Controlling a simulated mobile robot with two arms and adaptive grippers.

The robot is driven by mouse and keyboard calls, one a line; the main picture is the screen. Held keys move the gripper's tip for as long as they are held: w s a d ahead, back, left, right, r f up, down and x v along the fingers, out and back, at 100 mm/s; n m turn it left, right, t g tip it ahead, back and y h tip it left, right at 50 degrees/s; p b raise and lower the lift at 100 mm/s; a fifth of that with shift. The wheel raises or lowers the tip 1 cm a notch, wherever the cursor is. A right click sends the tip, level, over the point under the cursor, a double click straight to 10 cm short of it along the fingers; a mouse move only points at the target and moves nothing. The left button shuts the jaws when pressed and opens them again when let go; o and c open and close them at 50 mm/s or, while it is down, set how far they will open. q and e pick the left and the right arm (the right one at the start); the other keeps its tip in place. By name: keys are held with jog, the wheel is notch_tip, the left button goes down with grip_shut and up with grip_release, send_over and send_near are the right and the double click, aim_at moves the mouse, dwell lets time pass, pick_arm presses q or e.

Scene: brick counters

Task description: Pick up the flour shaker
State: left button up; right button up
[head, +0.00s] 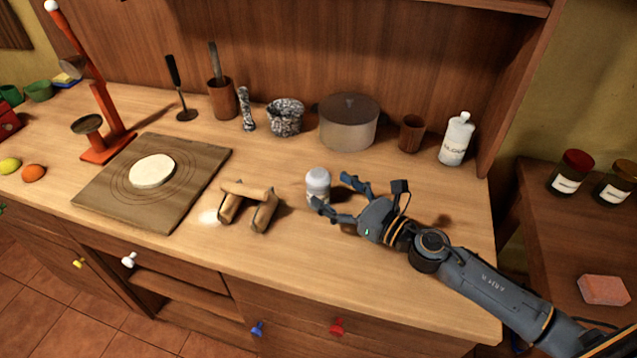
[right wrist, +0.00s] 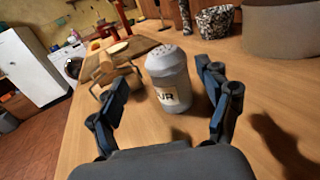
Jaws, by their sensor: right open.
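The flour shaker (head: 318,183) is a small upright grey-white container with a domed top, standing on the wooden counter. In the right wrist view the shaker (right wrist: 168,78) shows a label and holes in its lid. My right gripper (head: 329,192) is open. Its fingers point at the shaker from the right, with the shaker at or just between the fingertips. In the right wrist view the fingers (right wrist: 165,90) are spread on either side of it, with gaps showing. My left gripper is not in view.
A board with dough (head: 190,200) lies further left. A translucent pot (head: 348,125), a speckled mortar (head: 286,118) and a white bottle (head: 456,140) stand behind. The counter in front is clear.

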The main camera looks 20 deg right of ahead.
aim_at(329, 185)
jog(key=x, duration=0.2)
jog(key=p+x, duration=0.1)
jog(key=x, duration=0.1)
jog(key=shift+w+d+p, duration=0.3)
jog(key=shift+w, duration=0.1)
jog(key=shift+w+a+f, duration=0.15)
jog(key=shift+w+a, duration=0.2)
jog(key=shift+w, duration=0.05)
jog(key=shift+d, duration=0.1)
jog(key=c, duration=1.4)
